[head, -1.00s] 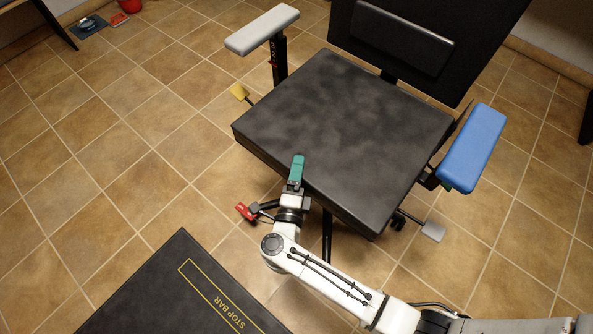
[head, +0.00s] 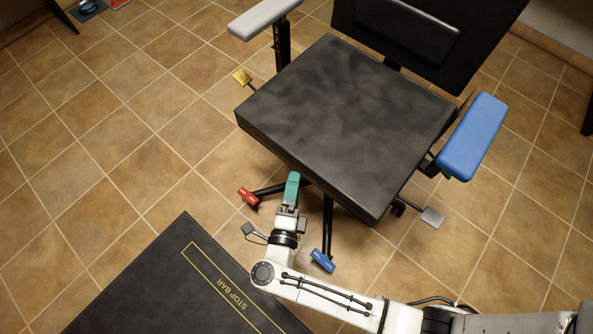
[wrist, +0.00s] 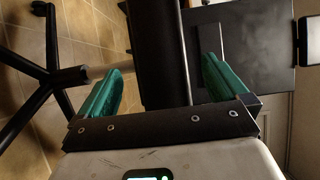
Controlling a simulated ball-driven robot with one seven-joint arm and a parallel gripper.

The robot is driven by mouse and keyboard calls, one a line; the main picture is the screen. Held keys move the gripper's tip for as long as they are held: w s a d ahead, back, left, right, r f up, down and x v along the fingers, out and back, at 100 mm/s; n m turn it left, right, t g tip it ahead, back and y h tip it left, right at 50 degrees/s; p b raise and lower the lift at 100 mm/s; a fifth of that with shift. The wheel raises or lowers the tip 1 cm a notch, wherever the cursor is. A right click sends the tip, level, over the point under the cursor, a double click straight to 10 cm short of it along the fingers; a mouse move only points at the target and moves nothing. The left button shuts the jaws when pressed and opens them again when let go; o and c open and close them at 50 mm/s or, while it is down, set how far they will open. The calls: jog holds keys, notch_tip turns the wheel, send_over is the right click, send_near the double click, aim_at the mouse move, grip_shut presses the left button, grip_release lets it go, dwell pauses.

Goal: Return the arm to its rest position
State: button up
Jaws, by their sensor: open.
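My gripper (head: 291,188) has green fingers and is at the near-left edge of the chair seat in the head view, with nothing held. In the wrist view the two green fingers (wrist: 163,88) stand wide apart with an empty gap between them. The dark chair seat (head: 345,120) lies beyond the fingertips. In the wrist view a dark edge, likely the seat (wrist: 160,50), shows past the gap. My white arm stretches from the lower right toward the chair.
The chair has a blue armrest (head: 473,137), a grey armrest (head: 264,17) and a black backrest (head: 425,40). Its base has red (head: 249,197) and blue (head: 322,260) ends. A black "STOP BAR" mat (head: 180,285) lies at lower left.

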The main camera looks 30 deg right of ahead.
jog(key=shift+v, duration=1)
